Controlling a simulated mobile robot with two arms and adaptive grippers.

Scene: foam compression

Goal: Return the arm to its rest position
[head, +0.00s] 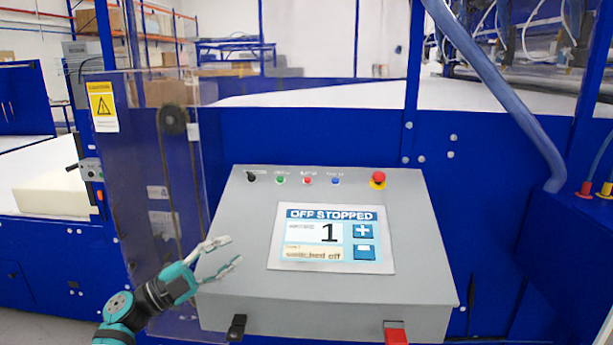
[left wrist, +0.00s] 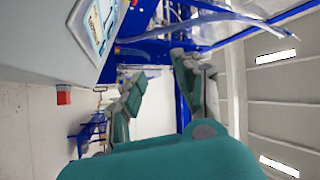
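My left gripper (head: 228,258) is in the lower left of the head view, at the left edge of the grey control panel. Its two fingers are spread apart with nothing between them. They also show spread in the left wrist view (left wrist: 155,85). The control panel (head: 225,300) has a screen (head: 330,238) that reads "OFF STOPPED" with a large 1. The screen also shows tilted at the top left of the left wrist view (left wrist: 97,25). My right gripper is in neither view.
A red emergency button (head: 378,179) and several small knobs line the panel's top. A red part (head: 396,334) and a black latch (head: 237,326) are on its front edge. A clear guard door (head: 150,180) stands left of it. A foam block (head: 52,194) lies at far left.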

